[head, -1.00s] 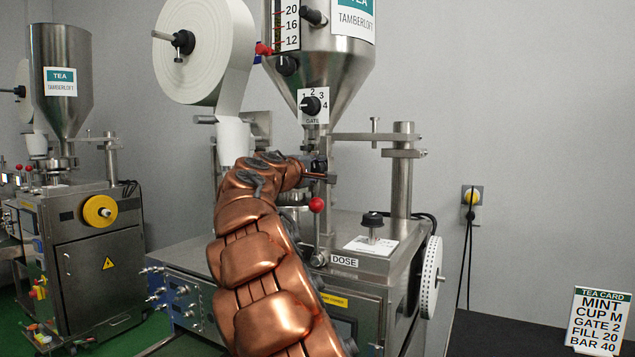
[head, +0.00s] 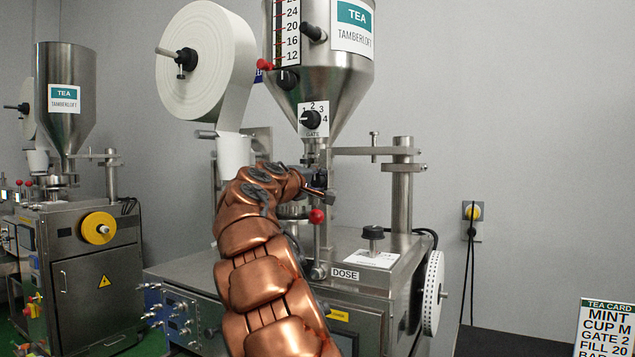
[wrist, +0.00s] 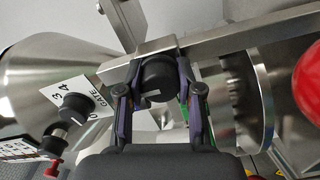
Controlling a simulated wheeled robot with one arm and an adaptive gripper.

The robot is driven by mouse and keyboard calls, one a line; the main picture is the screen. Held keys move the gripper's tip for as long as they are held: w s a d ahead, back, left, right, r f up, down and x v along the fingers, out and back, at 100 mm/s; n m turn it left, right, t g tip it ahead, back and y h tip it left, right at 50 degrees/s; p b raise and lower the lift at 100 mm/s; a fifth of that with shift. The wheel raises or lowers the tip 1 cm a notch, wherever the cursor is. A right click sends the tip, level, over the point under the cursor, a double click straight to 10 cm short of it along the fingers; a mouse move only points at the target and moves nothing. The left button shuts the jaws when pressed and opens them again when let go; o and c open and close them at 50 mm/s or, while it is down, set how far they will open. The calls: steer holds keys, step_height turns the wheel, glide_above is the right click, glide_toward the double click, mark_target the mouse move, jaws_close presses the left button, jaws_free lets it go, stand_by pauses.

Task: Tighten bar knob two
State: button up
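In the wrist view a round black knob (wrist: 157,80) with a small white mark sits on the steel bar (wrist: 225,52) of the machine. My gripper (wrist: 160,72) has one finger on each side of this knob, and I see no clear gap between the fingertips and it. In the head view my gripper (head: 319,182) is at the bar below the hopper's gate dial, and the knob there is mostly hidden by it. The frames show no label that tells which bar knob this is.
The gate dial (head: 310,119) is above my gripper, also seen in the wrist view (wrist: 74,106). A red ball lever (head: 317,216) stands just below. A black-topped knob (head: 373,233) stands on the machine top. A paper roll (head: 200,60) hangs upper left. A tea card (head: 603,328) is at right.

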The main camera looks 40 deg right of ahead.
steer(key=o, duration=0.5)
steer(key=shift+s+a+r, duration=0.1)
steer(key=shift+s+a, duration=0.05)
steer(key=shift+a, duration=0.4)
steer(key=v, duration=1.1)
